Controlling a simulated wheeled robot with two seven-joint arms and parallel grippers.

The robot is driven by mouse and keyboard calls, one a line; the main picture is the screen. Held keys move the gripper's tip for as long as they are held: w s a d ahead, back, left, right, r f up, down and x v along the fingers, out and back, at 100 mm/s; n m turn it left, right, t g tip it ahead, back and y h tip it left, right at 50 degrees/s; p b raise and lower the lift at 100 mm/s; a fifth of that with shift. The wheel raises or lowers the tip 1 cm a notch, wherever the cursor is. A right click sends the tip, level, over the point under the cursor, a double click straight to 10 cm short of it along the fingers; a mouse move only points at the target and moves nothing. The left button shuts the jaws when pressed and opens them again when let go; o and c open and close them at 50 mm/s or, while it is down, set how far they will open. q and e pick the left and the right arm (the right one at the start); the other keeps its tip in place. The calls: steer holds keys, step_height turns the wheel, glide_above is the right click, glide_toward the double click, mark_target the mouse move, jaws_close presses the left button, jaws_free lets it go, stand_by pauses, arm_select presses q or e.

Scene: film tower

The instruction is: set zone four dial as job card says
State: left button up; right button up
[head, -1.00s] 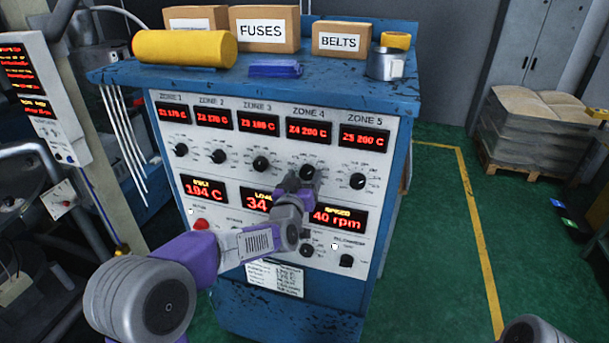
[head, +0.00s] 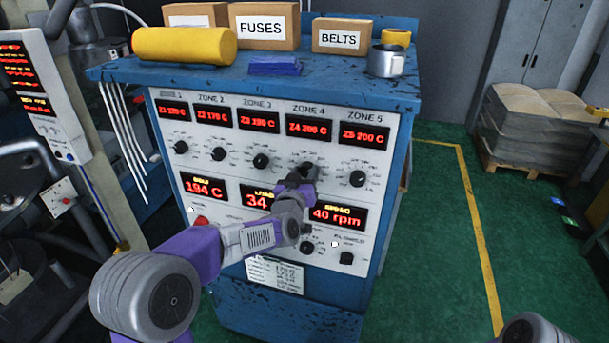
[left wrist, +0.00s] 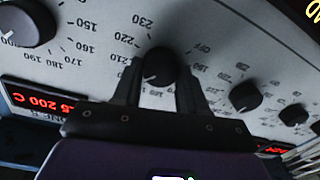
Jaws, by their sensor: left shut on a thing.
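The zone 4 dial (left wrist: 158,66) is a black round knob on the white panel, with a small white pointer mark and a printed scale around it. My left gripper (head: 304,173) reaches it from the front and hides most of it in the head view. In the left wrist view its two fingers (left wrist: 159,82) stand on either side of the knob, shut on it. The zone 4 display (head: 309,128) reads 200 C. A white printed card (head: 275,275) is on the lower panel, its text too small to read. My right gripper is out of view.
The zone 5 dial (head: 357,179) and zone 3 dial (head: 261,161) sit on either side. A red button (head: 201,221) is at the panel's lower left. Boxes, a yellow roll (head: 185,46) and a metal mug (head: 386,61) stand on top.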

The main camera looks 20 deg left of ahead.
arm_select(q)
steer(key=n+b, duration=0.4)
steer(key=shift+a+f+b, duration=0.1)
steer(key=shift+f+b, duration=0.05)
steer(key=shift+b, duration=0.15)
steer(key=n+b, duration=0.5)
steer(key=n, duration=0.3)
steer(key=shift+a+b, duration=0.1)
steer(key=shift+b, duration=0.3)
steer(key=n+b, duration=0.2)
steer(key=n, duration=0.3)
steer(key=shift+h, duration=0.3)
steer(key=o, duration=1.1)
steer(key=shift+c, duration=0.2)
